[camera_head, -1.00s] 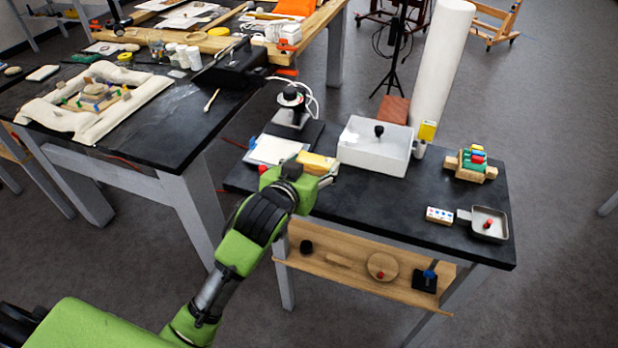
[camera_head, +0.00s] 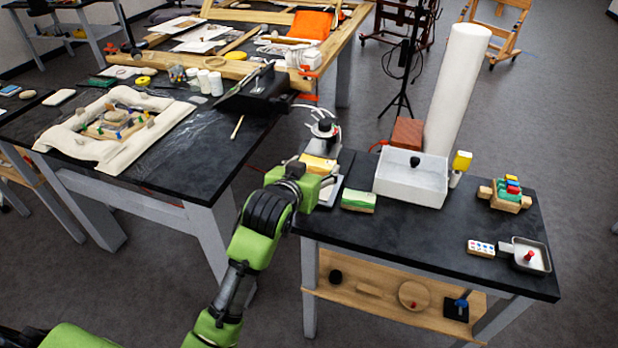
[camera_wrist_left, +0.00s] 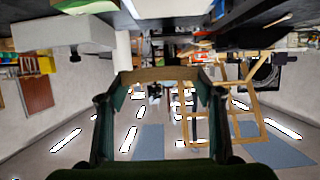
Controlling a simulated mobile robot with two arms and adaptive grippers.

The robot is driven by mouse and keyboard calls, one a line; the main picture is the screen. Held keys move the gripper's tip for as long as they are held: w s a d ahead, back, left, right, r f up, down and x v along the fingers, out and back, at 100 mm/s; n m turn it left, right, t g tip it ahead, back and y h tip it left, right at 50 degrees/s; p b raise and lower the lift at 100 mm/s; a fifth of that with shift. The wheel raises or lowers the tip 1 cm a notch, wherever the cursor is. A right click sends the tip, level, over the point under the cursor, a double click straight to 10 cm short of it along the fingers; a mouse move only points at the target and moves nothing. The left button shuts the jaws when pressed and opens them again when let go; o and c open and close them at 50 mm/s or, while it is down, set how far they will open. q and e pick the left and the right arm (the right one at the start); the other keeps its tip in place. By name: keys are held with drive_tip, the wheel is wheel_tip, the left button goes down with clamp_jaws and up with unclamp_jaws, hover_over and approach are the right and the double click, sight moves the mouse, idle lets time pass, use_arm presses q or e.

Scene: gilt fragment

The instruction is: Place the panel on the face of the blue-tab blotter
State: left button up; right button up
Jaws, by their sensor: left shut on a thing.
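My left gripper (camera_head: 312,178) is above the left end of the small black-topped table. It is shut on a tan-yellow flat piece, the panel (camera_head: 318,163); in the left wrist view the panel (camera_wrist_left: 165,74) is a wooden bar spanning the two fingers (camera_wrist_left: 163,115). A pale sheet or tray lies below and behind the hand, mostly hidden. I cannot make out a blotter marked with a blue tab. My right gripper is not in view.
A coloured block stack (camera_head: 506,196) and small pan (camera_head: 528,256) are at the right. Bare tabletop (camera_head: 430,225) lies between.

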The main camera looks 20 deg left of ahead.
sight(310, 169)
use_arm(q)
drive_tip(key=w+f, duration=0.1)
drive_tip(key=w+a+f, duration=0.1)
drive_tip(key=f, duration=0.1)
drive_tip(key=shift+w+a+f, duration=0.15)
drive_tip(key=shift+w+a, duration=0.2)
drive_tip(key=shift+w, duration=0.05)
drive_tip(key=shift+w+a+f, duration=0.2)
drive_tip(key=shift+w+f, duration=0.25)
drive_tip(key=shift+f, duration=0.1)
drive_tip(key=shift+w+a+f, duration=0.15)
drive_tip(key=shift+w+f, duration=0.3)
drive_tip(key=shift+f, duration=0.1)
drive_tip(key=shift+w+a+f, duration=0.1)
drive_tip(key=shift+w+f, duration=0.05)
drive_tip(key=shift+f, duration=0.1)
wheel_tip(310, 169, down, 3)
drive_tip(key=shift+w+f+p, duration=0.1)
drive_tip(key=shift+p, duration=0.4)
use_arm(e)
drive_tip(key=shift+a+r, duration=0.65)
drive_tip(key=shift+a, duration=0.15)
use_arm(q)
drive_tip(key=shift+f, duration=0.15)
drive_tip(key=shift+f, duration=0.1)
drive_tip(key=o, duration=1.1)
